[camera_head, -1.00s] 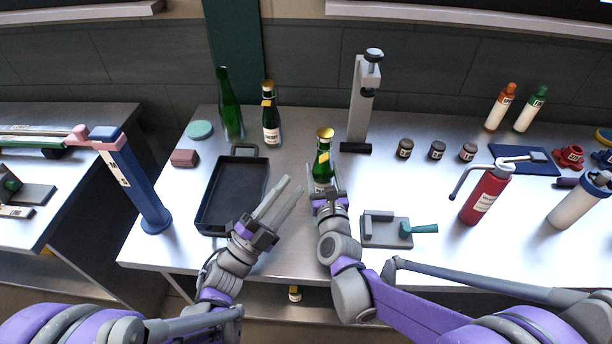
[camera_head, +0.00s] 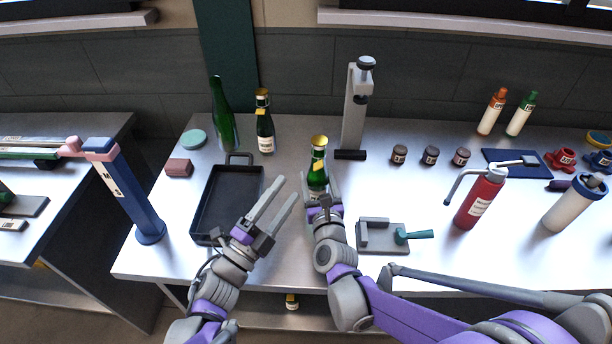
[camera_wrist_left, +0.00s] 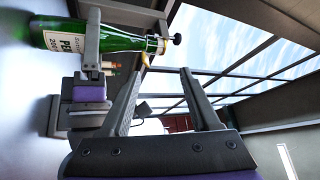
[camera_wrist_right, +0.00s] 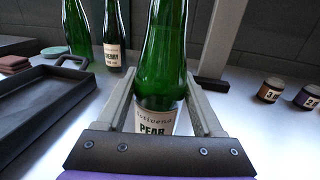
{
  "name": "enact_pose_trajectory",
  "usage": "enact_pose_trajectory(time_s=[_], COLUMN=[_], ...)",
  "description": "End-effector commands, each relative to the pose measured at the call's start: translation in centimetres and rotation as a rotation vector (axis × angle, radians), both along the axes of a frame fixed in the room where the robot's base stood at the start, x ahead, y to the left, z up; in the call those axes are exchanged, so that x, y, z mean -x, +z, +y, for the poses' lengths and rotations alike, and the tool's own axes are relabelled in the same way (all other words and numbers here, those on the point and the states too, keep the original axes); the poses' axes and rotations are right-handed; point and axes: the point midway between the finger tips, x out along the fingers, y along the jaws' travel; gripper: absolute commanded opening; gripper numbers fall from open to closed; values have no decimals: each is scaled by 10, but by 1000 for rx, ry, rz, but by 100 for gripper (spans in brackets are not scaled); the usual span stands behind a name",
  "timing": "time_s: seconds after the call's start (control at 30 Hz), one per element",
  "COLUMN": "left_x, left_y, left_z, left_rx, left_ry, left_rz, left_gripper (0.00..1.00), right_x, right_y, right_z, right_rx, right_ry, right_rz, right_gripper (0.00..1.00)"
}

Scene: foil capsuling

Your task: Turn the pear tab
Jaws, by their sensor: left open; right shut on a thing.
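The green pear bottle (camera_head: 317,172) has a gold top and a small yellow tab (camera_head: 317,154) at its neck. It stands upright near the middle of the table. My right gripper (camera_head: 320,185) is shut around its body; the right wrist view shows the label reading PEAR (camera_wrist_right: 155,126) between the fingers. My left gripper (camera_head: 286,190) is open and empty, left of the bottle and apart from it. In the left wrist view the bottle (camera_wrist_left: 75,40) lies sideways in the picture, with its yellow tab (camera_wrist_left: 146,61) just beyond one left fingertip (camera_wrist_left: 145,72).
A black tray (camera_head: 228,200) lies left of my left gripper. A cherry bottle (camera_head: 264,135) and a plain green bottle (camera_head: 222,120) stand behind it. A grey stand (camera_head: 355,110) rises behind the pear bottle. A grey fixture with a teal handle (camera_head: 414,235) sits at right.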

Motion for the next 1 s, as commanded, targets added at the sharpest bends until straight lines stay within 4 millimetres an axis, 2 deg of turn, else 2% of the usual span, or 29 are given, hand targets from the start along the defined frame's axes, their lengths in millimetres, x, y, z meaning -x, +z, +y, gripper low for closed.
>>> enact_pose_trajectory(time_s=[0.03,0.13,0.27,0.4,0.6,0.8,1.0], left_x=[-4,-13,-13,-1,25,40,30], left_y=[4,11,19,30,42,48,46], left_z=[-10,-24,-38,-46,-43,-38,-39], left_rx=[-73,-252,-503,-784,-1114,-1273,-1297], left_ry=[33,112,189,240,262,260,261], left_rz=[6,16,26,31,30,26,26], left_gripper=[62,62,62,62,62,62,62], right_x=[0,0,0,0,0,0,0], right_y=[0,0,0,0,0,0,0], right_z=[0,0,0,0,0,0,0], right_rx=[0,0,0,0,0,0,0], right_ry=[0,0,0,0,0,0,0], right_rz=[0,0,0,0,0,0,0], right_gripper=[0,0,0,0,0,0,0])
